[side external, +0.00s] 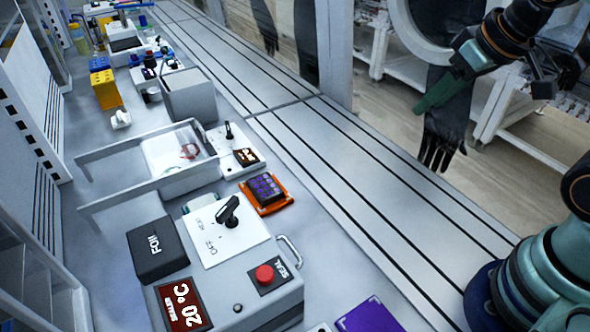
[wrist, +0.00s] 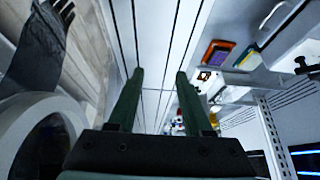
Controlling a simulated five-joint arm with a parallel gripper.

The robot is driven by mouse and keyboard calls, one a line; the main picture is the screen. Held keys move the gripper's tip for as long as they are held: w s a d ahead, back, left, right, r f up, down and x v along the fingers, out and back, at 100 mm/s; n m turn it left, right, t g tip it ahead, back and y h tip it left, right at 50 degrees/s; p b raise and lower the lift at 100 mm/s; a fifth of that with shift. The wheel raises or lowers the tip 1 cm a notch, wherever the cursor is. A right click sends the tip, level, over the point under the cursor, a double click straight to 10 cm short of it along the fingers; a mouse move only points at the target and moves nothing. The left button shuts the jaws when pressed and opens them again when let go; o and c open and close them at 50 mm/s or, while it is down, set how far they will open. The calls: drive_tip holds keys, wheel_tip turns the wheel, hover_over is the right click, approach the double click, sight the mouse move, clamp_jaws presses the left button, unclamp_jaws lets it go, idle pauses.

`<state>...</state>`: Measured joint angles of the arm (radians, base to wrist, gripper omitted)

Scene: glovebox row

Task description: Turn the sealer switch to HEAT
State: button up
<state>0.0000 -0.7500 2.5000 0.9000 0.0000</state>
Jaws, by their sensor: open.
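The sealer (side external: 250,300) is a pale box at the bottom of the side view. Its switch (side external: 229,211) is a black lever knob on a white plate (side external: 250,238). The display (side external: 184,304) reads 20 °C. My gripper (side external: 440,95) is at the upper right, far from the switch and in front of a hanging black glove. In the wrist view my gripper (wrist: 160,71) is open, with nothing between its two green fingers. A dark knob (wrist: 302,65) at the right there may be the switch.
A red SEAL button (side external: 264,274) and a metal handle (side external: 290,252) are on the sealer. A black FOIL box (side external: 157,249) and an orange tray (side external: 283,201) stand close to the switch plate. The grooved rail strip (side external: 350,175) between my arm and the bench is clear.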

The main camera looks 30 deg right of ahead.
drive_tip(key=shift+c, duration=0.4)
drive_tip(key=w+a+r+n+g, duration=0.1)
drive_tip(key=w+a+r+n, duration=0.35)
drive_tip(key=a+n, duration=0.2)
drive_tip(key=n+g, duration=0.5)
drive_tip(key=n, duration=1.3)
hover_over(221, 213)
wheel_tip(221, 213, down, 2)
drive_tip(key=shift+m, duration=0.25)
wheel_tip(221, 213, down, 11)
drive_tip(key=shift+f, duration=0.2)
drive_tip(key=shift+w, duration=0.1)
clamp_jaws()
